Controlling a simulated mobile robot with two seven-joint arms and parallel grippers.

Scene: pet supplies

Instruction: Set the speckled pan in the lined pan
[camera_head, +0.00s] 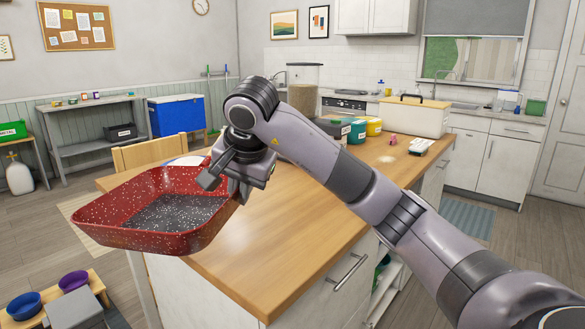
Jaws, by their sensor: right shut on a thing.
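The red speckled pan (105,203) has white flecks on its walls and a dark grey, speckled floor. It is in the air over the left end of the wooden counter, slightly tilted. My right gripper (228,187) is shut on the pan's right-hand rim. A white rounded edge (186,160) shows just behind the pan; most of it is hidden, and I cannot tell what it is. I cannot make out the lined pan in this view. My left gripper is not in view.
The wooden counter (270,245) is bare at its near end. A clear food bin (304,88), a white box with a wooden lid (414,115) and small containers stand at its far end. A wooden chair (160,150) stands behind the left end. Blue and purple bowls sit low at left.

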